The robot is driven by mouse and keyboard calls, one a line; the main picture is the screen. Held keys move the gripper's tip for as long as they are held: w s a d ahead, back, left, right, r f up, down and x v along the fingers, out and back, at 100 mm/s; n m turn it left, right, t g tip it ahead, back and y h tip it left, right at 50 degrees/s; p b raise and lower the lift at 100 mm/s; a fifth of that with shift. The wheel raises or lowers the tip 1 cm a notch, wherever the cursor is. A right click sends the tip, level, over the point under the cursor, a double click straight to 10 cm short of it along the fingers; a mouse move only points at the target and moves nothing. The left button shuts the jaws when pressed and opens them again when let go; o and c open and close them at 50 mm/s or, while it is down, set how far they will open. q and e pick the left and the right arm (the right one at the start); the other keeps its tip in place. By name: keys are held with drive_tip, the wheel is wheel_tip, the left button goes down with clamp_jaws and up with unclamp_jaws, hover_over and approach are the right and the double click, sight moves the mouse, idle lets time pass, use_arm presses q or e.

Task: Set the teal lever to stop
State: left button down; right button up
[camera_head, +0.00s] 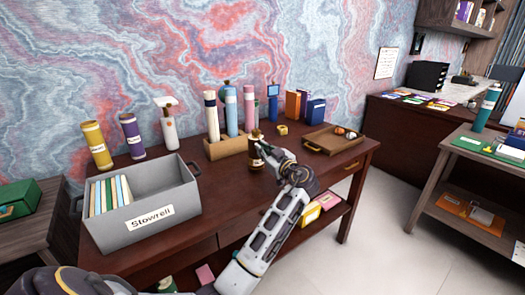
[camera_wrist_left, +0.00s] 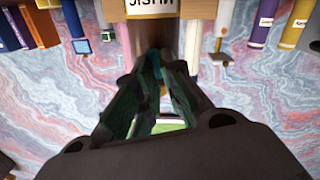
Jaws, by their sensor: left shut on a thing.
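I cannot pick out a teal lever in either view. The bottle stands upright near the middle of the dark wooden desk (camera_head: 225,200), in front of a tan holder (camera_head: 225,149). In the left wrist view the gripper's dark fingers (camera_wrist_left: 155,75) hide most of what is between them; a teal patch there is too small to name. My right gripper is not in view.
A grey bin (camera_head: 160,210) marked Stowrell stands at the left with files in it. Several tall bottles stand in the holder. A wooden tray (camera_head: 335,143) is at the right, with a small yellow item (camera_head: 282,130) nearby. Bare desk lies between bin and gripper.

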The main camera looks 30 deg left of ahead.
use_arm(q)
drive_tip(key=m, duration=0.1)
drive_tip(key=m+p, duration=0.1)
drive_tip(key=m, duration=0.1)
drive_tip(key=shift+w+d+r, duration=0.1)
drive_tip(key=shift+w, duration=0.2)
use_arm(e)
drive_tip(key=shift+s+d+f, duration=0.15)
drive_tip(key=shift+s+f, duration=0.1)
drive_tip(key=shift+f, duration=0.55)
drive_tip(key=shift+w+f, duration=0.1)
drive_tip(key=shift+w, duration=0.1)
use_arm(q)
drive_tip(key=c, duration=1.5)
unclamp_jaws()
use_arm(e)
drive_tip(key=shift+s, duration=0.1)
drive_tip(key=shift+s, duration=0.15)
use_arm(q)
drive_tip(key=shift+d, duration=0.15)
drive_tip(key=shift+v, duration=3.65)
